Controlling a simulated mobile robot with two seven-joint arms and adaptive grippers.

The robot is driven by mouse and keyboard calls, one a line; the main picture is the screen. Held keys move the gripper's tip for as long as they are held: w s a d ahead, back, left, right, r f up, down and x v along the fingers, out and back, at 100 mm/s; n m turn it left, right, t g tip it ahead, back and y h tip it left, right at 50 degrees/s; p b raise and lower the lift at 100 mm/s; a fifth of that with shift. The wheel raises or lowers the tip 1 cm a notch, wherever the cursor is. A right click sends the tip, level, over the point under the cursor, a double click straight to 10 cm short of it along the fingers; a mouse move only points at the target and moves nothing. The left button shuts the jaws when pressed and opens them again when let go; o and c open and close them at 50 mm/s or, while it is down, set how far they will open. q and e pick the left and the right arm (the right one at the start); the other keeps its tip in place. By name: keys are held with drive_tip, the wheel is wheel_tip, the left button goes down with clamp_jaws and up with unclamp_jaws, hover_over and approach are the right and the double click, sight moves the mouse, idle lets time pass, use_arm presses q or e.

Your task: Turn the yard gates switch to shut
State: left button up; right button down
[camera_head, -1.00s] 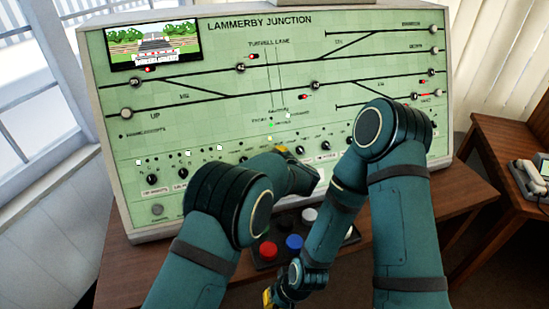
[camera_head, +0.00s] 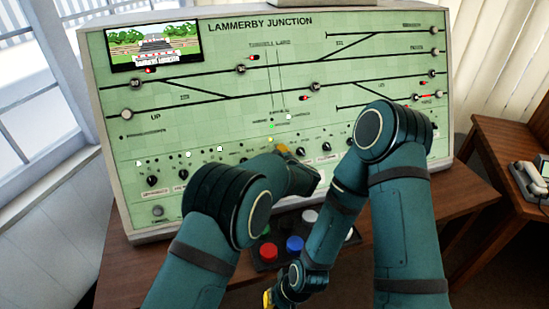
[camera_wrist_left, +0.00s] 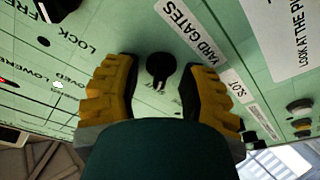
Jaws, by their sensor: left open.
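The yard gates switch (camera_wrist_left: 160,66) is a small black rotary knob on the green panel, next to a white label (camera_wrist_left: 188,30) that reads "ARD GATES" where visible. My left gripper (camera_wrist_left: 158,80) is open, with one yellow-and-black finger on each side of the knob. I cannot tell whether the fingers touch it. In the head view my left gripper (camera_head: 284,150) is mostly hidden behind its own arm, at the panel's lower row, and hides the switch. My right gripper (camera_head: 268,298) shows only a bit of yellow at the bottom edge.
The green signal panel (camera_head: 215,110) stands on a wooden desk (camera_head: 120,280). Other black knobs (camera_head: 152,180) line its lower part. Red (camera_head: 268,250) and blue (camera_head: 294,243) buttons sit in front, between my arms. A telephone (camera_head: 530,180) stands on the right table.

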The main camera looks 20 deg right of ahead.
use_arm(q)
wheel_tip(320, 180, up, 10)
idle(0.5)
drive_tip(key=shift+f, duration=0.1)
